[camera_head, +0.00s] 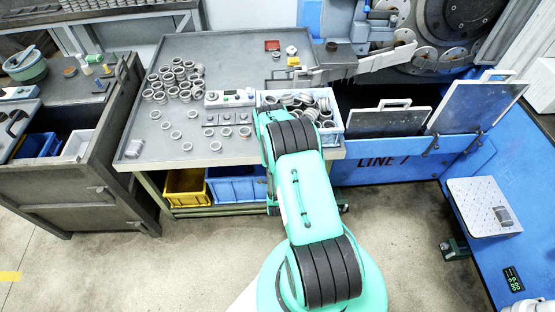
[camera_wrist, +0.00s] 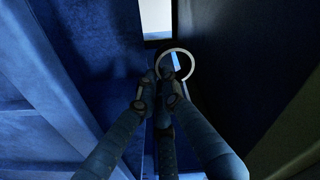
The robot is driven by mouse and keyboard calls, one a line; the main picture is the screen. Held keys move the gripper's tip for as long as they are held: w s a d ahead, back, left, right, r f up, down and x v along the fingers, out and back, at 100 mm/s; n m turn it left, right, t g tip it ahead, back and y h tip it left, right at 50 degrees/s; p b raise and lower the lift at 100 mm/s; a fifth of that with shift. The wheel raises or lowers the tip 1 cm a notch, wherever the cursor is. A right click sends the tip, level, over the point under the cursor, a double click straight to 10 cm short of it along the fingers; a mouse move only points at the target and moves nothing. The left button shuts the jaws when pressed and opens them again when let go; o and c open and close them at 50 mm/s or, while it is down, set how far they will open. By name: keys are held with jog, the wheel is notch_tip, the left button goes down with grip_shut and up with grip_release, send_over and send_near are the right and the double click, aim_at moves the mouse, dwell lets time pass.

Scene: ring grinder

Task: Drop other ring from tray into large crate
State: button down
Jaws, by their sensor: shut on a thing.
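In the wrist view, my gripper (camera_wrist: 160,82) is shut on a thin pale metal ring (camera_wrist: 193,65), held at the fingertips. Dark blue walls surround it; I cannot tell which container they belong to. In the head view my gripper is hidden behind my arm, which bends down at the front of the table. A white-and-blue crate (camera_head: 336,127) full of rings stands on the table's front right. A large blue crate (camera_head: 228,190) sits under the table, partly behind my arm.
Many loose rings (camera_head: 175,90) lie on the grey table (camera_head: 225,50), with a small control box (camera_head: 230,97) among them. A yellow bin (camera_head: 187,187) stands left of the blue crate. The blue LINE 7 machine housing (camera_head: 385,165) is to the right. Open floor lies in front.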

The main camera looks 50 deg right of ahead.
jog(key=shift+r+g+y+p, duration=0.2)
jog(key=shift+g+y+p, duration=1.15)
jog(key=shift+p, duration=0.9)
jog(key=shift+f+y, duration=0.2)
jog(key=shift+y, duration=0.25)
jog(key=c, duration=1.8)
grip_release()
jog(key=o, duration=1.8)
jog(key=shift+s+a, duration=0.1)
jog(key=shift+f, duration=0.1)
jog(key=shift+s+a+p, duration=0.1)
jog(key=shift+p, duration=0.3)
